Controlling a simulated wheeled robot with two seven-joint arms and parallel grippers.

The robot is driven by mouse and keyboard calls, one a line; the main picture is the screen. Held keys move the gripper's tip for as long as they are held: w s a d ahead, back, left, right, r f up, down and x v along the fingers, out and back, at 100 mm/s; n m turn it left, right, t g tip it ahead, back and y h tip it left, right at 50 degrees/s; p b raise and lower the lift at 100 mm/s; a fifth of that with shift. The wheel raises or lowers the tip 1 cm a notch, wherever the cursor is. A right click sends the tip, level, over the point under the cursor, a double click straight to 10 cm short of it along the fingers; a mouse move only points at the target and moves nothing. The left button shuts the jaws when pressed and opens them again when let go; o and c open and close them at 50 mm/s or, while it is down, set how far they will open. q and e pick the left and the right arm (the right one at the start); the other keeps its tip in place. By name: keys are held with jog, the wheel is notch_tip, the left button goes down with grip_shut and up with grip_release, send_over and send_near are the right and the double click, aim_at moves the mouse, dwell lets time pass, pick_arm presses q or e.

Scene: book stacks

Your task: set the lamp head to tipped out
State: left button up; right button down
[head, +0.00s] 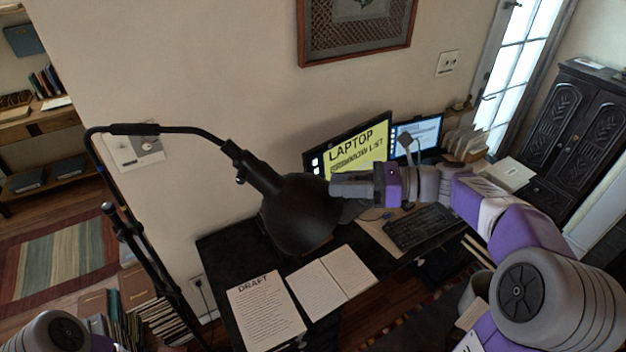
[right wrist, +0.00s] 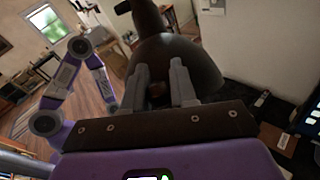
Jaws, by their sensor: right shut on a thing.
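The black desk lamp has a bell-shaped lamp head (head: 298,215) that hangs from a bent arm (head: 165,130), its wide opening facing down and toward the desk. My right gripper (head: 338,190) reaches in from the right and is shut on the lamp head at its right side. In the right wrist view the lamp head (right wrist: 180,58) fills the upper middle, and the two fingers of my right gripper (right wrist: 158,85) meet its rim area. The exact contact is partly hidden. My left arm shows at the lower left in the head view, but its gripper is not in view.
A dark desk (head: 225,250) below bears a draft sheet (head: 265,312), an open notebook (head: 333,283), a keyboard (head: 418,228) and two screens, one yellow (head: 358,152). Books (head: 165,320) stand at the lower left. A wall with a framed picture (head: 357,25) is behind the lamp.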

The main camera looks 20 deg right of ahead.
jog(key=shift+s+d+r, duration=0.1)
jog(key=shift+d+r, duration=0.2)
jog(key=shift+r, duration=0.15)
jog(key=shift+f, duration=0.1)
jog(key=c, duration=1.2)
grip_release()
jog(key=shift+o, duration=1.4)
jog(key=shift+s+d, duration=0.25)
jog(key=shift+w+a, duration=0.15)
jog(key=shift+a, duration=0.05)
jog(key=f+v, duration=0.1)
jog(key=v, duration=0.6)
jog(key=shift+d+r, duration=0.35)
jog(key=shift+r, duration=0.15)
